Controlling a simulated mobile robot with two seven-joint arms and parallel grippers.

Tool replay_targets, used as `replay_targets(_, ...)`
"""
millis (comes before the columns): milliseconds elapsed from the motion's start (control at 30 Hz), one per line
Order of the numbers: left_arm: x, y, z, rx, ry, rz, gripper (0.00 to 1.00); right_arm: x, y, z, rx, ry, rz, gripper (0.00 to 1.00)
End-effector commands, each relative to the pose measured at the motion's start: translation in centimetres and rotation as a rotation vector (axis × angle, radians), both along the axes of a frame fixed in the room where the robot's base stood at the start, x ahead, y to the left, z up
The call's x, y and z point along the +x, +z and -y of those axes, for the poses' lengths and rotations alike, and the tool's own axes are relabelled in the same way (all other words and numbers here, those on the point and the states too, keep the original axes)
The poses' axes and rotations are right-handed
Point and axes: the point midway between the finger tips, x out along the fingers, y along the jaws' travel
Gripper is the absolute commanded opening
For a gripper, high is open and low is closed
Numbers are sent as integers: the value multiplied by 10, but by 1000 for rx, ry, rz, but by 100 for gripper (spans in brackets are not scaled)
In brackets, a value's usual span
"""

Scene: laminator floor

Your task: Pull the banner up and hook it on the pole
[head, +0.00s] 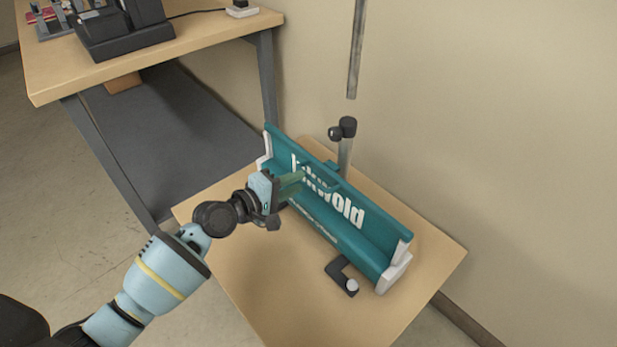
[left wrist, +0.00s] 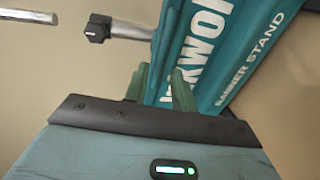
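The teal banner stand (head: 370,235) with white lettering sits on a small wooden table. A thin teal top edge and a small tab (head: 331,166) run along its upper side. Behind it stands a short pole stub with a black clamp (head: 347,127); a grey pole piece (head: 355,50) shows above, with a gap between them. My left gripper (head: 308,181) is at the front of the banner stand, over the lettering. In the left wrist view its green fingers (left wrist: 160,88) stand apart, with teal surface showing behind the gap; contact is unclear. My right gripper is out of view.
The small table's top (head: 270,300) is clear at the front left. A black bracket (head: 342,275) lies in front of the stand's right end. A workbench (head: 190,55) with a black machine (head: 120,28) stands at upper left. The wall is close behind.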

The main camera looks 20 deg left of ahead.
Motion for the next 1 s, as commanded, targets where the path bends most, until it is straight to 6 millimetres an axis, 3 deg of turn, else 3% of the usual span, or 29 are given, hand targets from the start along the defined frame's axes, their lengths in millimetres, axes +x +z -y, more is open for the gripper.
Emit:
replay_targets(300,35,-10,24,0,0,0,26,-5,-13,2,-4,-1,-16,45)
replay_targets(700,42,-11,28,2,0,1,26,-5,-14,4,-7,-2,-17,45)
replay_targets(900,42,-11,28,1,0,1,2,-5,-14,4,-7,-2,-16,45)
replay_targets(1000,42,-11,28,1,0,1,0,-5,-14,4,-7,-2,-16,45)
